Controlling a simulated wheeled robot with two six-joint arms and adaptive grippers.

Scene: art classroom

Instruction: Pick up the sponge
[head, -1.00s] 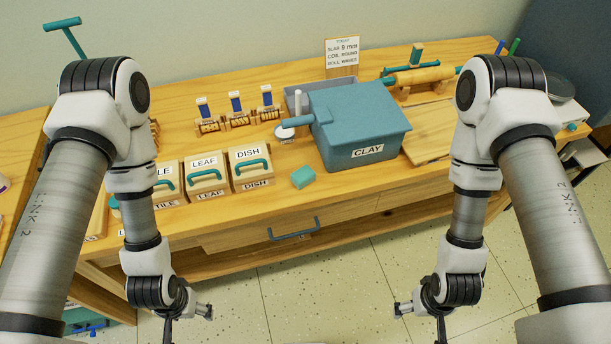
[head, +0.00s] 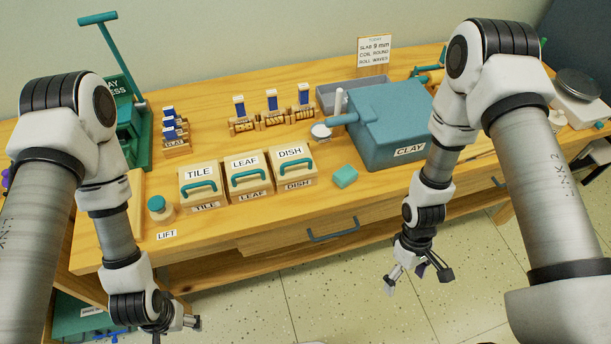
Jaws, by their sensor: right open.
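The sponge (head: 345,176) is a small teal block. It lies on the wooden table near the front edge, between the DISH box and the blue CLAY bin. My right gripper (head: 418,284) is open and empty. It hangs in front of the table, to the right of the sponge and lower in the picture, apart from it. My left gripper (head: 178,328) is at the lower left, in front of the table. Its fingers are partly cut off by the picture's edge.
The CLAY bin (head: 388,128) stands right of the sponge. Boxes marked TILE (head: 200,185), LEAF (head: 249,176) and DISH (head: 293,167) stand to its left. A round white-topped thing (head: 320,132) is behind it. A drawer handle (head: 332,230) sticks out below the table edge.

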